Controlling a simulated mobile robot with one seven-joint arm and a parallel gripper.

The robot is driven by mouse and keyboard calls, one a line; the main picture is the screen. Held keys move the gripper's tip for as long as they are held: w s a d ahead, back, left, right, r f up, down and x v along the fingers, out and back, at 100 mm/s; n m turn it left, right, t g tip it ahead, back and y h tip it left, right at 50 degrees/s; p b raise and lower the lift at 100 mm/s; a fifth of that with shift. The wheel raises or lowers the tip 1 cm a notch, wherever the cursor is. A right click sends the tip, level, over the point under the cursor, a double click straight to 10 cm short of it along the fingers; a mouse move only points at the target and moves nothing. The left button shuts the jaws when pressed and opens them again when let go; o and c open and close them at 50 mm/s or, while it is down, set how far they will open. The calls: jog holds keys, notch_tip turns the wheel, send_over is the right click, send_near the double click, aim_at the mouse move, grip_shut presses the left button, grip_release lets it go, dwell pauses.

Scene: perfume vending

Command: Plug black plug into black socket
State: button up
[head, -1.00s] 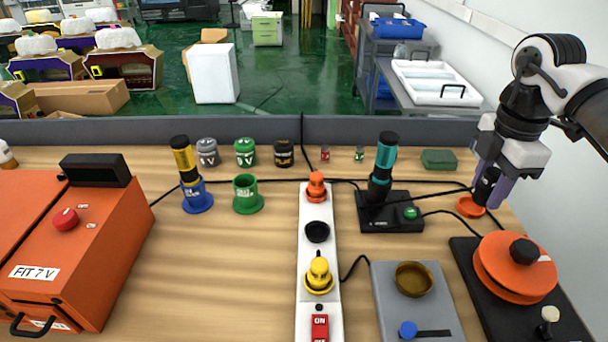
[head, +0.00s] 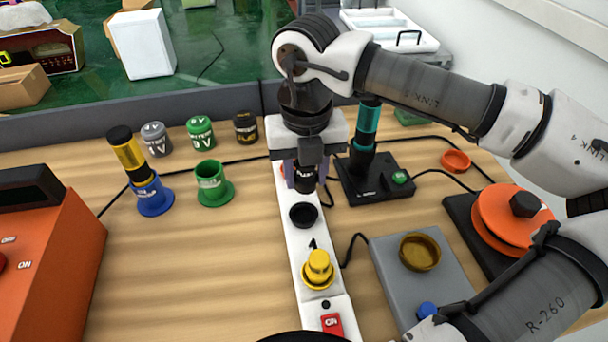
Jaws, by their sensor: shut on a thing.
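The black socket (head: 303,215) is an empty round cup on the white power strip (head: 322,285), between the yellow plug (head: 319,267) and the far end of the strip. My gripper (head: 305,185) is shut on the black plug (head: 305,178), which hangs roughly upright over the strip, just beyond the black socket in the picture. I cannot tell its exact height. The gripper and arm hide most of the orange plug at the strip's far end.
The teal-topped device (head: 365,135) on its black base stands close right of the gripper. A grey plate with a brass dish (head: 420,252) and an orange disc (head: 510,220) lie right. Green (head: 213,185) and blue (head: 152,198) holders stand left. Bare table lies left of the strip.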

jog(key=shift+s+a+f+n, duration=0.2)
jog(key=shift+f+n, duration=0.1)
jog(key=b, duration=0.4)
send_over(304, 219)
jog(key=shift+w+f, duration=0.2)
jog(key=shift+f, duration=2.75)
jog(key=shift+b, duration=0.85)
jog(key=shift+f+b, duration=0.65)
jog(key=shift+b, duration=0.35)
jog(key=shift+s+f+b, duration=0.2)
jog(key=shift+b, duration=0.25)
dwell(0.4)
jog(key=o, duration=1.1)
jog(key=shift+a, duration=0.15)
